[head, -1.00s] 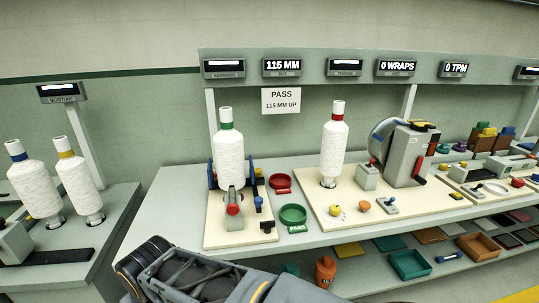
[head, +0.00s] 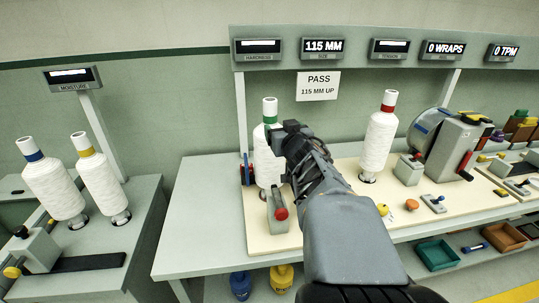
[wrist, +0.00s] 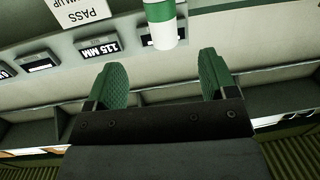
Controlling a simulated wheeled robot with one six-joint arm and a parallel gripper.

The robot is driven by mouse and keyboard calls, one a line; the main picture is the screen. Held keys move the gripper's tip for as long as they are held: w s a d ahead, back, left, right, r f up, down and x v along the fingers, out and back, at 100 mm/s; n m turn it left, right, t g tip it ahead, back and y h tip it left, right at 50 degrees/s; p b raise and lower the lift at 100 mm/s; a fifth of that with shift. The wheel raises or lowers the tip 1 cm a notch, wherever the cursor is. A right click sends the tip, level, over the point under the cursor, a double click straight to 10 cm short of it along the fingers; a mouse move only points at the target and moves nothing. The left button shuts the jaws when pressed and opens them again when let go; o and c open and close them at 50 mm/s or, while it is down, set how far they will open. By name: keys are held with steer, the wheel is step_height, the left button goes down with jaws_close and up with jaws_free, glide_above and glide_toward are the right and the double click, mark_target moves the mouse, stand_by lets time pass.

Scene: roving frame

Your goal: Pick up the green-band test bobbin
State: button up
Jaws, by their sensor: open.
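The green-band bobbin (head: 264,159) stands upright on the cream board at the bench's left, a white wound cone with a green band below its white tube top. My gripper (head: 288,138) is raised in front of it and hides part of its right side. In the wrist view the bobbin's green-banded tube (wrist: 161,24) shows at the top, beyond the fingertips and roughly in line with the gap. My gripper's green-padded fingers (wrist: 163,78) are apart with nothing between them. In the head view I cannot tell whether the gripper touches the bobbin.
A red-band bobbin (head: 379,145) stands to the right. A grey fixture with a red knob (head: 281,214) stands right in front of the green-band bobbin. Blue-band (head: 53,188) and yellow-band (head: 102,186) bobbins stand on the left bench. A PASS sign (head: 318,86) hangs behind.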

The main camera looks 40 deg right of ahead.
mark_target(273, 106)
steer(key=shift+n+t+y, duration=0.5)
steer(key=shift+t+y, duration=0.2)
steer(key=shift+t, duration=0.1)
steer(key=x, duration=0.4)
steer(key=d+r+x, duration=0.1)
steer(key=x, duration=0.4)
steer(key=r+p+x, duration=0.1)
steer(key=x, duration=0.3)
steer(key=shift+w+d+r, duration=0.15)
steer(key=shift+d+r, duration=0.1)
steer(key=shift+c, duration=0.3)
jaws_close()
steer(key=shift+r, duration=0.15)
